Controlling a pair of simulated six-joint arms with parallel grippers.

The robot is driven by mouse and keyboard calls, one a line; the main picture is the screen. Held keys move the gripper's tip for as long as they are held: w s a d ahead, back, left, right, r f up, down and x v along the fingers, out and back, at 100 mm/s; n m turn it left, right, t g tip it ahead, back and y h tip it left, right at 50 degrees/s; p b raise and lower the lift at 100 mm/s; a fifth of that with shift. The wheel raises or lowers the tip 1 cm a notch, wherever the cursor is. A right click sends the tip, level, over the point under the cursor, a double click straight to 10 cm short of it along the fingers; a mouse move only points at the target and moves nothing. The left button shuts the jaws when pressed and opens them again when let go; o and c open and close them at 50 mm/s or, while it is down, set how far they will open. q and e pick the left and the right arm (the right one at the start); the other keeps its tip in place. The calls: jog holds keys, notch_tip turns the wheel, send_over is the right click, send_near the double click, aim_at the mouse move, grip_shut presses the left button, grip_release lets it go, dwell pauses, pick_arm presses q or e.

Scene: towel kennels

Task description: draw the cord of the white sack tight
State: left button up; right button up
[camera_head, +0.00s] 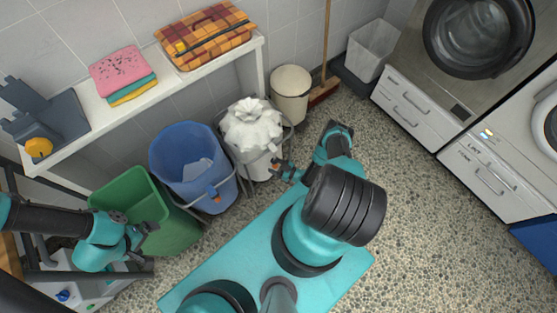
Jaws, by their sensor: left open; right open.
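The white sack (252,124) sits in a holder (259,166) at the middle of the floor row, with its top gathered into a bunched, ruffled mouth. The cord itself is too small to make out. My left gripper (151,246) is open and empty, in front of the green bin, well left of the sack.
A blue bin (192,162) and a green bin (138,203) stand left of the sack. A cream bin (291,88) and broom stand behind it. Washers stand right; the speckled floor between is clear.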

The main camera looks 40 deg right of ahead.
jog(key=v, duration=1.7)
jog(key=shift+s, duration=0.25)
